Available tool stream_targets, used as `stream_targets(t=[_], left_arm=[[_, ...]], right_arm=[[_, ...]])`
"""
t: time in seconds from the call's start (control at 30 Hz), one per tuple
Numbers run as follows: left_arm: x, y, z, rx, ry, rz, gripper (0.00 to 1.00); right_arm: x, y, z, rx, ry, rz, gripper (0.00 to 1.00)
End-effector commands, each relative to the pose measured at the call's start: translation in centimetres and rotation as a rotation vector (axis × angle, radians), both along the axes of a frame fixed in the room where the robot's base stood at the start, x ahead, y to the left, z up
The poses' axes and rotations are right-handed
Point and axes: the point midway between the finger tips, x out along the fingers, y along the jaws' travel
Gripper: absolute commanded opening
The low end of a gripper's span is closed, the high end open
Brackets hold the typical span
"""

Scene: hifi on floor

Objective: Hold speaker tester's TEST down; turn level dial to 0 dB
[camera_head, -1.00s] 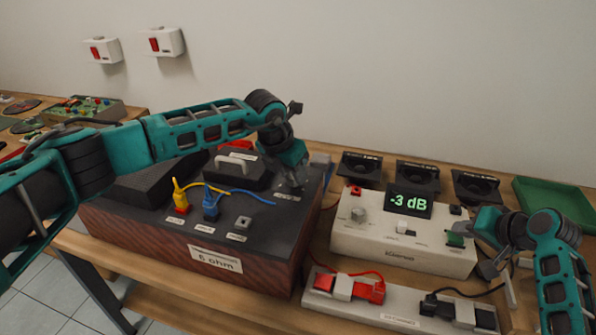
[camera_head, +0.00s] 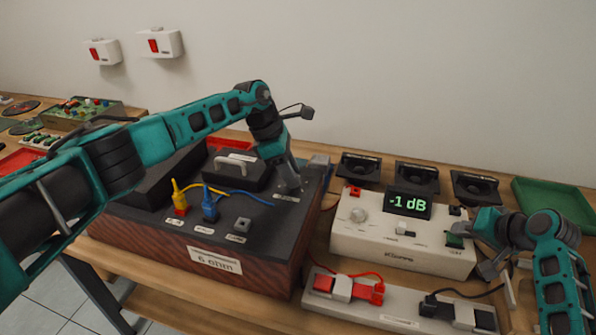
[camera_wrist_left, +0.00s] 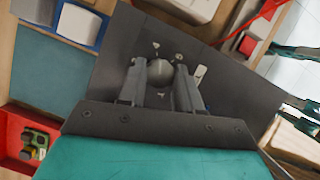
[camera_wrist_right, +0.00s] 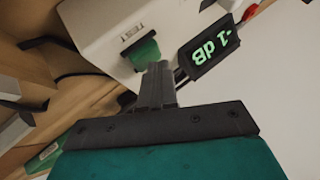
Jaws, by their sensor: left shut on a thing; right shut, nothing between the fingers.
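The white speaker tester (camera_head: 350,240) stands on the bench, its display (camera_head: 408,204) reading -1 dB. The green TEST button (camera_head: 454,241) is at its right end; it also shows beside the TEST label in the right wrist view (camera_wrist_right: 143,54). My right gripper (camera_head: 468,236) is shut and empty, its fingertips against the button. The round dial (camera_wrist_left: 160,72) is on the dark top of the 6 ohm box (camera_head: 150,221). My left gripper (camera_wrist_left: 160,75) is shut on this dial, pointing down.
Yellow (camera_head: 180,199) and blue plugs (camera_head: 210,206) with cables stand on the box top, left of my left gripper. A power strip (camera_head: 400,315) with red and black plugs lies in front of the tester. Black speakers (camera_head: 416,178) and a green tray (camera_head: 555,203) are behind.

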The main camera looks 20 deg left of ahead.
Motion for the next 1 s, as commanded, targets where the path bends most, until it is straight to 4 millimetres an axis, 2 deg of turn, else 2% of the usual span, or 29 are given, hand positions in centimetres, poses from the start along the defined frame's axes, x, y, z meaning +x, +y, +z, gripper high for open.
stream_targets(t=[0.4, 1.0], left_arm=[[0.3, -0.01, 0.08, 0.001, -0.002, -0.267, 0.03], [0.3, 0.06, 0.06, 0.003, -0.005, -0.413, 0.03]], right_arm=[[-0.06, 0.0, -0.12, 0.0, 0.003, 0.0, 0.0], [-0.06, 0.0, -0.14, 0.0, 0.003, 0.0, 0.0]])
